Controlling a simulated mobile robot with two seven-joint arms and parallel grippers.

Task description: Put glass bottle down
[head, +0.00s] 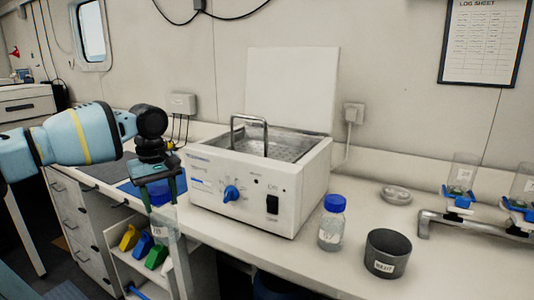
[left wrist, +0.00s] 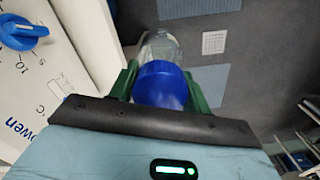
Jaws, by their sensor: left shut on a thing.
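My left gripper (head: 158,180) comes in from the left, beside the front left corner of the water bath. Its green fingers are shut on a glass bottle with a blue cap (head: 160,194). In the left wrist view the cap (left wrist: 160,85) sits between the fingers, with the clear body (left wrist: 160,46) beyond it. The body hangs below the fingers and is faint in the head view. A second glass bottle (head: 331,233), also blue-capped, stands upright on the white bench (head: 300,262). My right gripper is not in view.
The white water bath (head: 268,178), lid raised, stands on the bench. A dark labelled cup (head: 388,254) stands right of the standing bottle. A clear dish (head: 396,195) and a metal rack (head: 470,226) are further right. Open shelves with coloured bins (head: 142,246) are below left.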

